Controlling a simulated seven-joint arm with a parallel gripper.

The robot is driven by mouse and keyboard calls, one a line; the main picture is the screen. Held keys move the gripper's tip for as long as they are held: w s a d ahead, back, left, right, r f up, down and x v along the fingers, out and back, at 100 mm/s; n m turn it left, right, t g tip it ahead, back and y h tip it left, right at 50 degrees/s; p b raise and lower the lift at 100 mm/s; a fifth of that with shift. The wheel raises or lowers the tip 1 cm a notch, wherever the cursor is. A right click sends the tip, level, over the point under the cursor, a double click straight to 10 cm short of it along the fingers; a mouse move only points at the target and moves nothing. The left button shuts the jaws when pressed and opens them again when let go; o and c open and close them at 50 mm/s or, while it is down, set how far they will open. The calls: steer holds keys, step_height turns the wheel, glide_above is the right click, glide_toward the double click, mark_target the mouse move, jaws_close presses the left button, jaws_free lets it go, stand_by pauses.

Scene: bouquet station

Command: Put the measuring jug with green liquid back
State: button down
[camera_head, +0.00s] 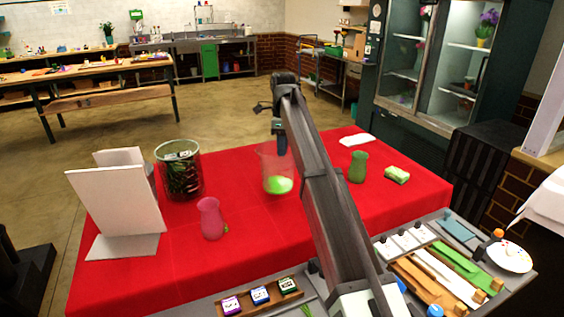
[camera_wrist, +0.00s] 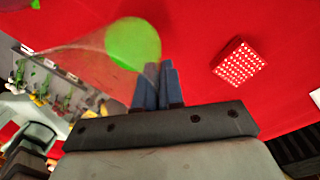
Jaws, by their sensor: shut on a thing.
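The clear measuring jug (camera_head: 268,163) with green liquid (camera_head: 279,185) is over the middle of the red-covered table in the head view. In the wrist view the green liquid (camera_wrist: 133,43) shows through the jug's clear wall (camera_wrist: 92,47), left of and beyond my fingers. My gripper (camera_head: 281,143) is at the jug's upper right edge, and its blue fingers (camera_wrist: 158,85) are shut on the jug's wall. I cannot tell whether the jug's base touches the cloth.
A dark glass vase (camera_head: 180,172) and a pink vase (camera_head: 211,218) stand to the left. A red block with white dots (camera_wrist: 238,62) shows in the wrist view. White boards (camera_head: 117,205) stand far left.

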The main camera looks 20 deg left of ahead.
steer(key=shift+f, duration=2.3)
steer(key=c, duration=1.3)
jaws_free()
steer(key=shift+o, duration=0.2)
step_height(320, 180, up, 8)
steer(key=shift+w, duration=0.25)
steer(key=shift+f, duration=0.1)
